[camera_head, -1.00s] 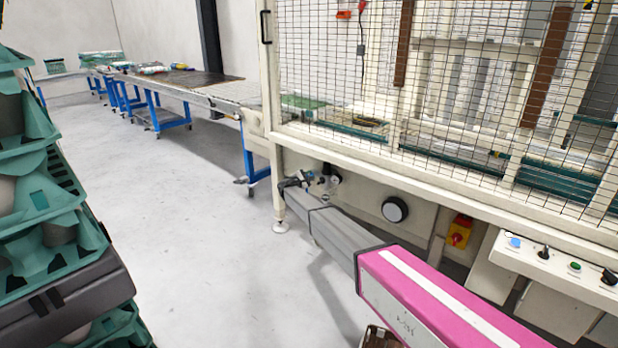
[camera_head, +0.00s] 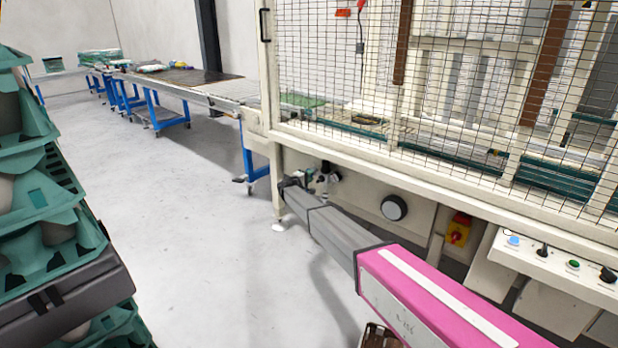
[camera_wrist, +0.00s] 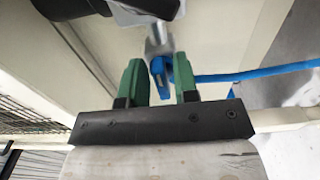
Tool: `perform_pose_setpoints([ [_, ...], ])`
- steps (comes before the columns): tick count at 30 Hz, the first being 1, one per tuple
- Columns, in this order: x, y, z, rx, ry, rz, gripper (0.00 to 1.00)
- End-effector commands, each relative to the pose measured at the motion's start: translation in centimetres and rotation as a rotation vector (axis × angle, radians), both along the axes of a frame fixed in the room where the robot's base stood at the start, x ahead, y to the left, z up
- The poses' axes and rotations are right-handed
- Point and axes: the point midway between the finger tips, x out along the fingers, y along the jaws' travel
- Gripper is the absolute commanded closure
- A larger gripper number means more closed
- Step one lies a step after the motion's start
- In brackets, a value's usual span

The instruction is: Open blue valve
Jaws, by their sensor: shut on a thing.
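The blue valve (camera_wrist: 159,68) shows in the wrist view as a small blue handle below a grey metal fitting (camera_wrist: 158,38). My gripper (camera_wrist: 160,82) has two green fingers, one on each side of the blue handle, and is shut on it. Part of the handle is hidden between the fingers. In the head view my arm reaches to the lower left corner of the caged machine. The fingers and the valve are too small there to make out clearly.
A blue hose (camera_wrist: 262,72) runs right from near the valve. Stacked green egg trays (camera_head: 40,195) stand left. The floor (camera_head: 190,235) between is clear.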

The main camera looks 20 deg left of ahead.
Motion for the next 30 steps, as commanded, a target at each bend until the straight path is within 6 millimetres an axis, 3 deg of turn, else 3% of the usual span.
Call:
perform_pose_setpoints([
  [16,-0.1,0.0,-0.15,0.026,-0.007,0.0,0.96],
  [17,-0.1,0.0,-0.15,0.026,-0.007,0.0,0.69],
  [18,-0.09,0.01,-0.15,0.025,-0.007,0.0,0.62],
  [30,-0.5,0.16,-0.06,0.024,-0.008,0.0,0.62],
])
